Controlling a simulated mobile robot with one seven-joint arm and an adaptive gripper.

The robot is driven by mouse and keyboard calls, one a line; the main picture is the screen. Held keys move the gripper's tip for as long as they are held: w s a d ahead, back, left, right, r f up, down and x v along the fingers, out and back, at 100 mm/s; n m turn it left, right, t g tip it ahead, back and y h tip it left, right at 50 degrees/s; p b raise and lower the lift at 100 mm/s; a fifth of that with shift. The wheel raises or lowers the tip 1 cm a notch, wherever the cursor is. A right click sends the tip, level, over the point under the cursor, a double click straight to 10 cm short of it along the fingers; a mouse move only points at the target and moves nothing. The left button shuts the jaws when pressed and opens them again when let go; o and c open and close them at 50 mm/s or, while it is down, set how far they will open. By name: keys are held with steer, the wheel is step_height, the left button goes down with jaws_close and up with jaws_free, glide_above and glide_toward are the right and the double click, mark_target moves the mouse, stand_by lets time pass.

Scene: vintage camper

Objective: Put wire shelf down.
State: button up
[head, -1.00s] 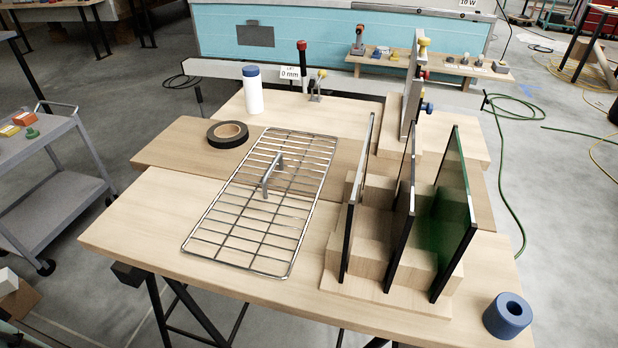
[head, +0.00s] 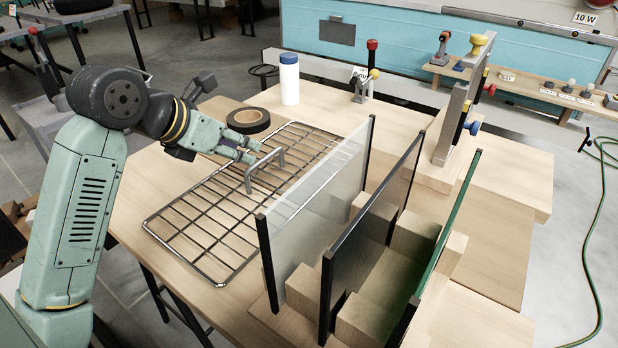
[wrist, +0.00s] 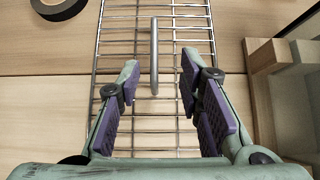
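The wire shelf (head: 212,216) lies flat on the wooden workbench, a chrome grid with a raised bar handle (head: 262,170) near its middle. In the wrist view the shelf (wrist: 178,48) runs up the picture and its handle (wrist: 154,58) stands ahead between the finger lines. My gripper (head: 252,150) is just beside the handle in the head view. In the wrist view my gripper (wrist: 158,82) is open, its purple-padded fingers apart on either side of the handle's near end. Nothing is between the pads; whether they overlap the handle in height is unclear.
Upright glass panels (head: 318,190) in a wooden rack stand close right of the shelf. A black tape roll (head: 248,120) and a white bottle with a blue cap (head: 289,80) stand behind it. A clamp (head: 364,85) is further back. Bare bench top (head: 150,190) shows left of the shelf.

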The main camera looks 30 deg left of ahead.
mark_target(264, 157)
steer(key=x, duration=0.3)
steer(key=p+x, duration=0.1)
steer(key=x, duration=0.1)
steer(key=shift+s+a+f, duration=0.15)
steer(key=shift+a+f, duration=0.15)
steer(key=shift+f, duration=0.05)
steer(key=shift+w+f+p, duration=0.35)
steer(key=shift+w+p, duration=0.1)
steer(key=shift+w, duration=0.1)
steer(key=p+x, duration=0.1)
steer(key=x, duration=0.3)
steer(key=shift+a+f, duration=0.1)
steer(key=shift+f, duration=0.1)
steer(key=shift+c, duration=0.2)
jaws_close()
steer(key=shift+r, duration=0.1)
